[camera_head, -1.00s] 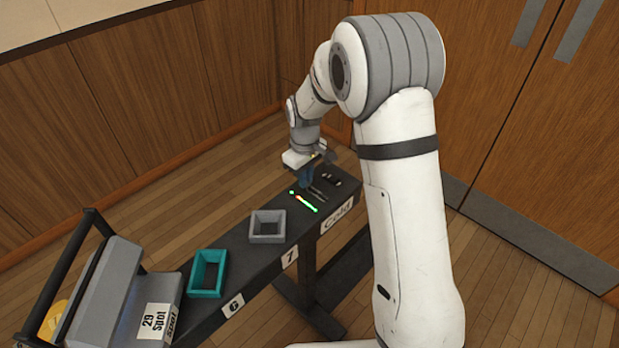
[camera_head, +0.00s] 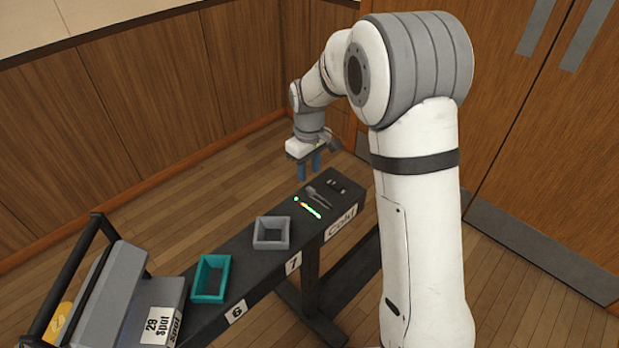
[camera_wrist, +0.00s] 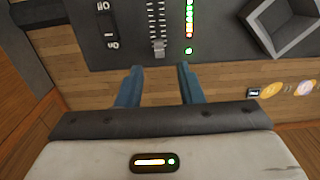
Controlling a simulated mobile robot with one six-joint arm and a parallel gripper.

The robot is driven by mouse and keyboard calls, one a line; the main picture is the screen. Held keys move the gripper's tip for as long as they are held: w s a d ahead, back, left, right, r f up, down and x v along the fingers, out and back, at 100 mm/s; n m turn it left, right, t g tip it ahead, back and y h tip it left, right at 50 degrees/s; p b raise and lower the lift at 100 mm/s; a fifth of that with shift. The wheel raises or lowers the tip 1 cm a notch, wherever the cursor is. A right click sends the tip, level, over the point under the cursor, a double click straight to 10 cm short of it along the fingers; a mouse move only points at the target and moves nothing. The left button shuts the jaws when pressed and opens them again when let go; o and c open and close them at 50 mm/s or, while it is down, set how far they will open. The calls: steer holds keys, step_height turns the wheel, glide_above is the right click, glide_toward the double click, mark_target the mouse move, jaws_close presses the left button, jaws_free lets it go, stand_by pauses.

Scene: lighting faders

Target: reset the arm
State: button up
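My gripper (camera_head: 310,165) has two blue fingers and hangs beside the far edge of the dark console (camera_head: 255,210), near its right end. In the wrist view the fingers (camera_wrist: 158,84) stand apart with nothing between them, so it is open and empty. A fader (camera_wrist: 158,45) in a slot lies on the panel beyond the fingertips. A lit bar of green, yellow and red lights (camera_head: 310,208) runs beside it, with a green light at its end. A rocker switch (camera_wrist: 107,25) with I/O-like marks is left of the fader; it also shows on the console (camera_head: 337,185).
A grey tray (camera_head: 272,246) and a teal tray (camera_head: 197,279) sit along the console. A grey lamp (camera_head: 125,300) labelled "29 spot" stands at its left end.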

steer(key=shift+r, duration=1.15)
